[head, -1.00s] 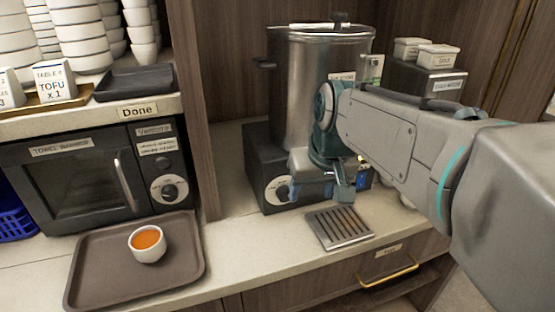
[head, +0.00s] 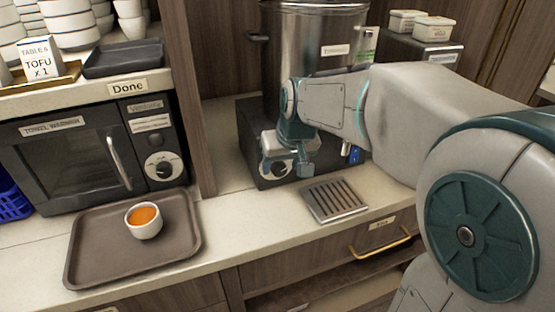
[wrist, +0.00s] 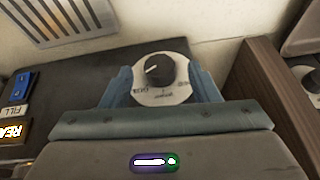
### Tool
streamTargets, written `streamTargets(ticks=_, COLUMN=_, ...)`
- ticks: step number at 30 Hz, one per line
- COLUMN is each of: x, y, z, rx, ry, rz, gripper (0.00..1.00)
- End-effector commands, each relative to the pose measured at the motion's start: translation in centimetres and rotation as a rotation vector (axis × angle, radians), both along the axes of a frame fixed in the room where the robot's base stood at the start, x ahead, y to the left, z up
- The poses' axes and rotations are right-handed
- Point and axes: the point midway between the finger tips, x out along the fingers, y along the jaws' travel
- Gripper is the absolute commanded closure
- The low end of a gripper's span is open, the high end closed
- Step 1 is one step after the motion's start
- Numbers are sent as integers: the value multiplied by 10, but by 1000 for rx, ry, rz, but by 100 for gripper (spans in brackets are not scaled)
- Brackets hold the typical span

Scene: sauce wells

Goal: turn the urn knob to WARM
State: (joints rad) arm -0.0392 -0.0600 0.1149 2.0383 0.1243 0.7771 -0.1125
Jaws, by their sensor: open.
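The urn (head: 315,55) is a tall steel cylinder on a dark base (head: 252,160). In the wrist view its black knob (wrist: 155,70) sits on a round white dial plate (wrist: 165,94) on the base's front. A pale pointer mark shows on the knob; the dial lettering is too small to read surely. My gripper (head: 287,168) is in front of the dial in the head view and partly covers it. In the wrist view its two blue-grey fingers stand open on either side of the dial, with the knob between them and no clear contact.
A brown tray (head: 100,265) with a white cup of orange sauce (head: 143,221) is at left, before the towel warmer (head: 75,165). A wooden divider (head: 190,100) stands between warmer and urn.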

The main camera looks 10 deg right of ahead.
Motion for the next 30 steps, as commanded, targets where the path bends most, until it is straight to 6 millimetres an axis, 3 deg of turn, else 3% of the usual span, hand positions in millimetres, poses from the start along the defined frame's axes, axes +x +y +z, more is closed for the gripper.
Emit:
streamTargets(ticks=6, x=6, y=2, z=-16, rx=0, ry=1, rz=0, gripper=45)
streamTargets(ticks=14, x=7, y=2, z=-17, rx=0, ry=0, rz=0, gripper=45)
streamTargets(ticks=15, x=7, y=2, z=-17, rx=0, ry=0, rz=0, gripper=48)
streamTargets(ticks=20, x=7, y=2, z=-17, rx=0, ry=0, rz=-1, gripper=90)
streamTargets(ticks=30, x=6, y=3, z=-17, rx=-26, ry=-8, rz=0, gripper=89)
